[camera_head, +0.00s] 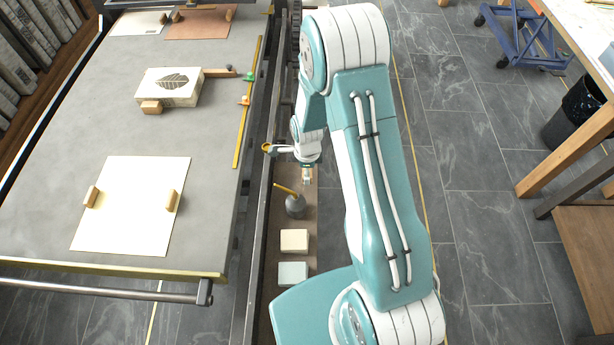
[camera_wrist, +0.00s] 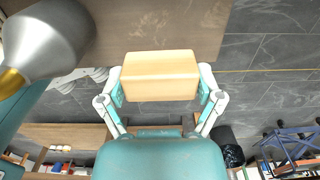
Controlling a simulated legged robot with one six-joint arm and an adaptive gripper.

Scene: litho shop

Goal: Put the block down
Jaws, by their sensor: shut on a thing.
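A pale wooden block (camera_wrist: 160,76) is between the two fingers of my gripper (camera_wrist: 161,92) in the wrist view. The fingers are shut on its left and right ends. In the head view my gripper (camera_head: 307,172) is over the narrow brown shelf (camera_head: 266,250) beside the press bed. The block is small and mostly hidden by my wrist there. Brown shelf wood shows behind the block in the wrist view. I cannot tell whether the block touches it.
A grey bulb-shaped thing (camera_head: 296,206) with a yellow tip stands close to my gripper. A cream block (camera_head: 294,240) and a pale blue block (camera_head: 293,272) sit nearer on the shelf. The press bed (camera_head: 110,125) lies left, holding a sheet (camera_head: 135,215) and a leaf-print stone (camera_head: 185,92).

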